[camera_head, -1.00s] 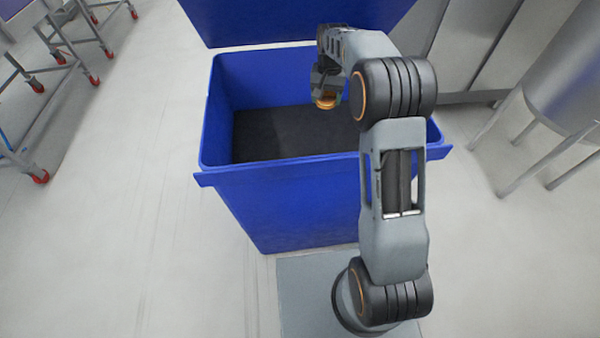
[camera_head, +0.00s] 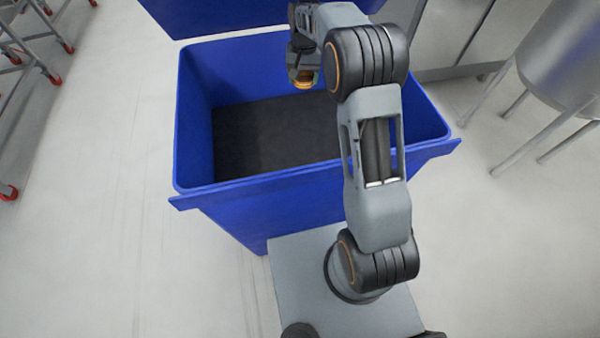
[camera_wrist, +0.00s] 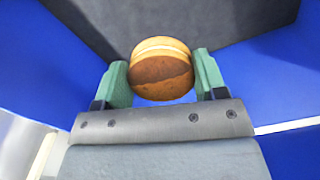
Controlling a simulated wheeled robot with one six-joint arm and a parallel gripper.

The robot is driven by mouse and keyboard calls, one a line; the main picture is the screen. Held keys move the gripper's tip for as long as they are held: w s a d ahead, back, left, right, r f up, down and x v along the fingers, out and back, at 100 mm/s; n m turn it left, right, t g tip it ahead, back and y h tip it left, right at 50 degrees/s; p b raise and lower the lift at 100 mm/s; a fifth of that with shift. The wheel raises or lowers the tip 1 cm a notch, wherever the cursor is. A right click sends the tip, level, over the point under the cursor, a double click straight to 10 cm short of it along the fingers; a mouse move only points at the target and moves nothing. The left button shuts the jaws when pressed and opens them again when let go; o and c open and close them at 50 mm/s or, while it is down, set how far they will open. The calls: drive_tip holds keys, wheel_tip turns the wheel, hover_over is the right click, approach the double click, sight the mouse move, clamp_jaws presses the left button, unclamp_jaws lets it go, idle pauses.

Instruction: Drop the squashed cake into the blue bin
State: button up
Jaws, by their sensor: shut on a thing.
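The cake (camera_wrist: 160,70) is a small round golden-brown piece with a pale band and a darker brown patch. My gripper (camera_wrist: 160,78) is shut on it, one green fingertip on each side in the wrist view. In the head view the cake (camera_head: 304,84) shows below my gripper (camera_head: 303,76), over the opening of the blue bin (camera_head: 315,178). The bin is open, with blue walls and a dark floor. Its floor (camera_wrist: 215,22) and blue walls lie beyond the cake in the wrist view. The cake is held above the floor, apart from it.
The bin's raised blue lid (camera_head: 230,12) stands behind the opening. A steel tank on legs (camera_head: 560,60) is at the right. Racks with red-wheeled feet (camera_head: 30,60) are at the left. The pale floor (camera_head: 90,220) left of the bin is clear.

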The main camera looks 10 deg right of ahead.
drive_tip(key=shift+f+b, duration=0.3)
drive_tip(key=shift+f, duration=0.5)
drive_tip(key=shift+a, duration=0.1)
drive_tip(key=o, duration=0.7)
drive_tip(key=shift+o, duration=0.2)
wheel_tip(320, 180, up, 14)
drive_tip(key=shift+b, duration=0.35)
